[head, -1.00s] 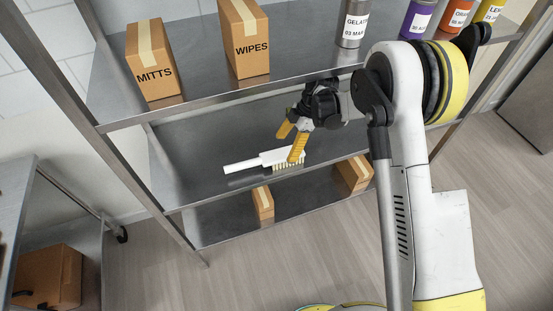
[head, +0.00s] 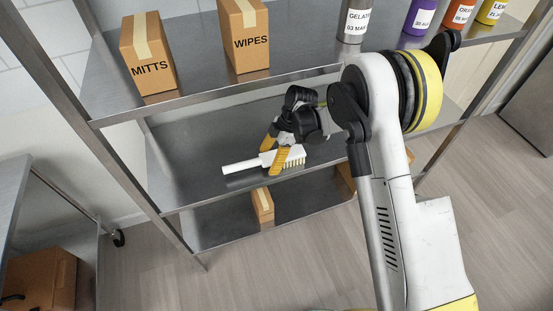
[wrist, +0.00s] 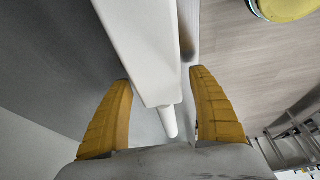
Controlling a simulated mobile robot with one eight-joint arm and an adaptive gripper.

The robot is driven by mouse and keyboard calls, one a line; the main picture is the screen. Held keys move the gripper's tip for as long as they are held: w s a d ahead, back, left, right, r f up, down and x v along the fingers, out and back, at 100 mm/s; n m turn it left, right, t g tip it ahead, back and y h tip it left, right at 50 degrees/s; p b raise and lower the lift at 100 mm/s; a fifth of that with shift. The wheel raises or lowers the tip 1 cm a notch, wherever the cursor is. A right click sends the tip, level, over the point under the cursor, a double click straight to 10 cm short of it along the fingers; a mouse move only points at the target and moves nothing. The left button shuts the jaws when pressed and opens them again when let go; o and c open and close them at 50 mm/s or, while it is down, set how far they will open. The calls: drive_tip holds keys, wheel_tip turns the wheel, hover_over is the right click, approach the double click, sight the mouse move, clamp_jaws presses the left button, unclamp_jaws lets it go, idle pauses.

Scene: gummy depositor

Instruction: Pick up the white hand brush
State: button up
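The white hand brush (head: 240,166) lies on the middle shelf in the head view, its handle pointing left and its bristles near the shelf's front edge. My gripper (head: 272,152) is over the brush head from above, its yellow fingers apart. In the wrist view the white brush (wrist: 147,50) runs between the two yellow fingers of my gripper (wrist: 162,105), with a gap visible on each side. The fingers do not appear to press on it. The bristles are mostly hidden in the wrist view.
The upper shelf (head: 200,92) holds a MITTS box (head: 150,68), a WIPES box (head: 246,44) and several labelled containers, close above my arm. The middle shelf (head: 185,150) is otherwise bare. A small carton (head: 262,205) stands on the lower shelf.

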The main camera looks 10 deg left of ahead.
sight(266, 158)
drive_tip(key=c, duration=1.1)
drive_tip(key=shift+r, duration=0.1)
drive_tip(key=shift+r, duration=0.25)
wheel_tip(266, 158, up, 4)
drive_tip(key=shift+f+p, duration=0.25)
drive_tip(key=shift+p, duration=1)
drive_tip(key=w+d+p, duration=0.1)
drive_tip(key=w+d, duration=0.2)
drive_tip(key=d, duration=0.2)
drive_tip(key=w+d+p, duration=0.1)
drive_tip(key=w+d, duration=0.2)
drive_tip(key=d, duration=0.2)
drive_tip(key=w+d+p, duration=0.1)
drive_tip(key=w+d, duration=0.2)
drive_tip(key=d, duration=0.2)
drive_tip(key=shift+d+f+p, duration=0.3)
drive_tip(key=shift+f+p, duration=0.05)
drive_tip(key=shift+f, duration=0.05)
